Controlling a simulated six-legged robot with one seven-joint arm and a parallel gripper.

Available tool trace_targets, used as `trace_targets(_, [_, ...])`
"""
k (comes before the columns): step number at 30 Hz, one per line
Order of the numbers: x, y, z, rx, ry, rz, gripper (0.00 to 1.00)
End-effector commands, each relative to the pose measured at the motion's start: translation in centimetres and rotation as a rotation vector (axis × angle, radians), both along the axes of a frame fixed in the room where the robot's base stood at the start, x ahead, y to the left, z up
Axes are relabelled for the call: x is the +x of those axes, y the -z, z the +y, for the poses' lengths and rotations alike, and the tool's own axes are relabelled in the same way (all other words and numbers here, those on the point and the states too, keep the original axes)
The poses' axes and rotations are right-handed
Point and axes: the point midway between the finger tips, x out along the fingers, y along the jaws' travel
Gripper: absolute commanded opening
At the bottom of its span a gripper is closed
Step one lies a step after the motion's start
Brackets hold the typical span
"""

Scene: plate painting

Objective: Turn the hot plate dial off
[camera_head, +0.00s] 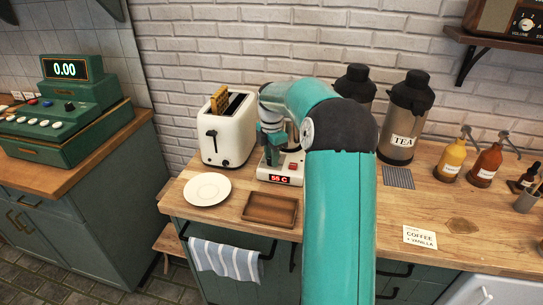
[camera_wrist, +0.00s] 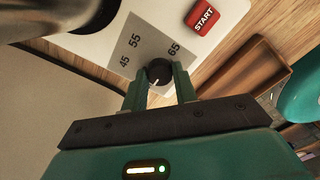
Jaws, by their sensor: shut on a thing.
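The hot plate (camera_head: 283,178) stands on the wooden counter, partly hidden by my arm; its red display reads 55 C. In the wrist view the white hot plate (camera_wrist: 100,45) shows a grey scale panel with 45, 55 and 65. Its black dial (camera_wrist: 158,71) sits at the panel's lower edge with a small white mark. My gripper (camera_wrist: 160,80) is shut on the dial, one green finger on each side. In the head view my gripper (camera_head: 271,150) is over the hot plate's left part.
A red START button (camera_wrist: 203,17) is beside the panel. A white toaster (camera_head: 228,128) stands left of the hot plate. A white plate (camera_head: 207,189) and a brown tray (camera_head: 270,209) lie in front. A TEA dispenser (camera_head: 404,120) and bottles stand to the right.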

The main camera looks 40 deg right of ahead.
Motion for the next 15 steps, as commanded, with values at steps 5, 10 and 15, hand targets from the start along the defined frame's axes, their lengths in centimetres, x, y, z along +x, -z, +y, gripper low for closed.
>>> trace_targets(5, [0.08,-0.21,-0.02,-0.002,-0.005,-0.004,0.06])
trace_targets(10, [0.08,-0.21,-0.02,-0.002,-0.005,-0.004,0.05])
trace_targets(15, [0.06,-0.17,-0.02,-0.002,-0.004,-0.003,0.50])
